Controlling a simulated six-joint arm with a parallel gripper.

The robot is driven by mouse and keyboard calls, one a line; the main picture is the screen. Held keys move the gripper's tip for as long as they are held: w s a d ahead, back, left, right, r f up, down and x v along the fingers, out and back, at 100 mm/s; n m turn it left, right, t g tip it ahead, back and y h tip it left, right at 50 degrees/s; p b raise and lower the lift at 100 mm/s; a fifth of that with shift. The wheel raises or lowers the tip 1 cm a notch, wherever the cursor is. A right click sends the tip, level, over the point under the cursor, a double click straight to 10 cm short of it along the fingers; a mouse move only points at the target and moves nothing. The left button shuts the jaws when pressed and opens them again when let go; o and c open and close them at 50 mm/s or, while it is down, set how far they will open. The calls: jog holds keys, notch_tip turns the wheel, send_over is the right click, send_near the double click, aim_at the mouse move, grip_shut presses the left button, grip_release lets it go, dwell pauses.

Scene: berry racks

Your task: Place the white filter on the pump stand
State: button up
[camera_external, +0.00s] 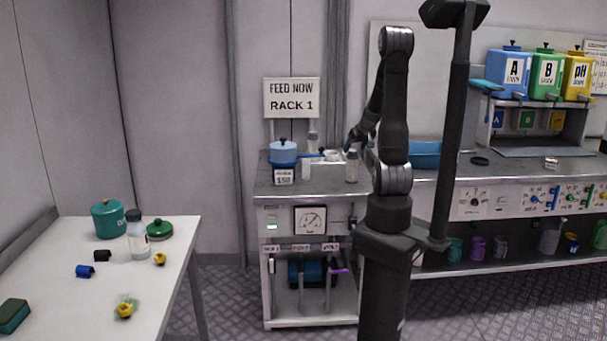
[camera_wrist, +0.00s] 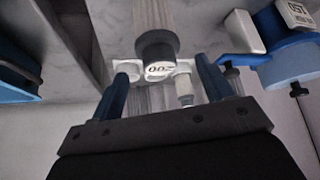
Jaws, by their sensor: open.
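My gripper (camera_wrist: 166,84) is open, with its two blue-grey fingers either side of a white bracket (camera_wrist: 133,71) in the wrist view. In the outside view my gripper (camera_external: 362,145) is low over the bench. I cannot tell which part is the pump stand.
The blue pot (camera_external: 284,152) with its label is left of my gripper in the outside view. A blue tray (camera_external: 425,155) lies to the right. A sign reading RACK 1 (camera_external: 291,98) stands behind. The separate white table (camera_external: 75,265) holds several small items.

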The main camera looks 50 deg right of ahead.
jog(key=v, duration=0.6)
jog(key=shift+r, duration=0.2)
jog(key=shift+o, duration=0.5)
jog(key=shift+s+a+r, duration=0.15)
jog(key=shift+s+r, duration=0.05)
